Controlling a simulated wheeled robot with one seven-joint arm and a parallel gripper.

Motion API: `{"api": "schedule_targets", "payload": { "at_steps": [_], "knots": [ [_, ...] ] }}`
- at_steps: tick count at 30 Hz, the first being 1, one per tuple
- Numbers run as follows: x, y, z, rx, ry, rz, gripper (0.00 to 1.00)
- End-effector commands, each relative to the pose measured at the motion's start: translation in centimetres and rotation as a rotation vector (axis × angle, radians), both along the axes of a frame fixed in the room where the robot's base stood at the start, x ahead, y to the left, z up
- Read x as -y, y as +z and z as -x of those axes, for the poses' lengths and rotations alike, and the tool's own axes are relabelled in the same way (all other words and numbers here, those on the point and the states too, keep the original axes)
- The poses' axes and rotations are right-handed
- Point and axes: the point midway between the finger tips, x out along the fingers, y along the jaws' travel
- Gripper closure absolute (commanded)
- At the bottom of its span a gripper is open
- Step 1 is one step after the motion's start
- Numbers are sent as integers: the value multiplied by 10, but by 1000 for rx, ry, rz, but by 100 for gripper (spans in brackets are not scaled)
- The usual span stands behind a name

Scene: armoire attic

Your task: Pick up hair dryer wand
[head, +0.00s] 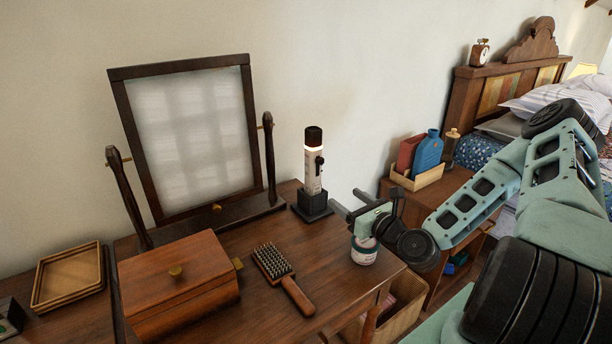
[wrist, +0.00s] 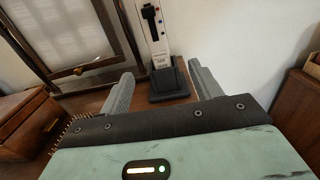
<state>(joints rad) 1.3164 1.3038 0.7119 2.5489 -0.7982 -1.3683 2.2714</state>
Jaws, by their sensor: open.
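The hair dryer wand (head: 313,165) stands upright in a dark square stand (head: 312,204) on the wooden dressing table. It has a pale body, a black switch and a dark top. In the wrist view the wand's lower body (wrist: 154,34) and its stand (wrist: 168,84) show ahead, between the finger directions; its top is cut off. My gripper (head: 345,206) is open and empty at the right of the stand. In the wrist view my gripper (wrist: 162,82) has its two grey fingers spread apart, with the wand beyond them, and no contact shows.
A tilting mirror (head: 190,130) stands left of the wand. A wooden box (head: 180,285) and a hairbrush (head: 273,262) lie on the dressing table (head: 245,315). A small jar (head: 363,252) is under my gripper. A nightstand with a bottle (head: 428,152) is at right.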

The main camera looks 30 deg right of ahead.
Motion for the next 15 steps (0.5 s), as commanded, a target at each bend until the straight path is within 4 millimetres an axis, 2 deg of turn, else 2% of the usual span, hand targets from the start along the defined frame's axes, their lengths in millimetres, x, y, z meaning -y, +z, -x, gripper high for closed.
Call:
{"api": "schedule_targets", "payload": {
  "at_steps": [3,15],
  "knots": [
    [-3,-3,-21,5,5,6,36],
    [1,-6,-37,3,2,10,36]
  ]
}}
